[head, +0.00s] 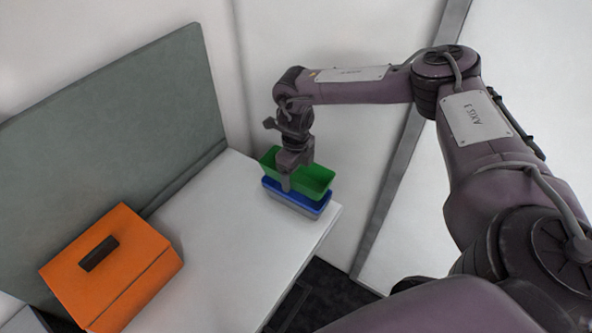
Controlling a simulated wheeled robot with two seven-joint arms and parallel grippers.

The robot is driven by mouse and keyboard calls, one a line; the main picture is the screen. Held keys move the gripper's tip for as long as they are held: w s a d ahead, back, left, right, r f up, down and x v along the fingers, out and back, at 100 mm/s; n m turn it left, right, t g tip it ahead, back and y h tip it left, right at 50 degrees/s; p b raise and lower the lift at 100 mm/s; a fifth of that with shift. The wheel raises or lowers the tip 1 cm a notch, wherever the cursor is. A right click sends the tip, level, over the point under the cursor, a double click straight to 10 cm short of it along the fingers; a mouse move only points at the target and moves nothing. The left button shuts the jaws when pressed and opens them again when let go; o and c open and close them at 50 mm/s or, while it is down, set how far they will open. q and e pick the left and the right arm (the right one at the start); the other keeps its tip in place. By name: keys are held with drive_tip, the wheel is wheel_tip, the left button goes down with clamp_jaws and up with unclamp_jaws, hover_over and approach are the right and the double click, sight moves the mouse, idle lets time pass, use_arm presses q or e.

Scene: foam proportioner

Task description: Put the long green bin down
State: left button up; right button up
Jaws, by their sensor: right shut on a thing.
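The long green bin (313,178) is at the far right end of the white table. My right gripper (287,185) is shut on its near long wall, reaching down from above. A blue bin (300,196) is directly below the green one, with a grey bin (292,204) under the blue. The green bin looks roughly level and lines up closely with the blue bin. I cannot tell whether the green bin touches the blue one or hangs just above it. My left gripper is not in view.
An orange box (135,285) with a dark slot on top stands at the left of the white table (215,250). A grey-green panel (120,115) runs along the table's back. The table between the box and the bins is clear. The table's right edge is close to the bins.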

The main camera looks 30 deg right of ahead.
drive_tip(key=shift+f+b, duration=0.3)
drive_tip(key=shift+f, duration=0.3)
drive_tip(key=o, duration=1)
drive_tip(key=shift+o, duration=0.2)
drive_tip(key=shift+r+p, duration=0.3)
drive_tip(key=shift+r, duration=0.25)
wheel_tip(320, 180, up, 12)
drive_tip(key=b, duration=0.1)
drive_tip(key=shift+r+b, duration=0.15)
drive_tip(key=shift+b, duration=0.2)
drive_tip(key=shift+s, duration=0.1)
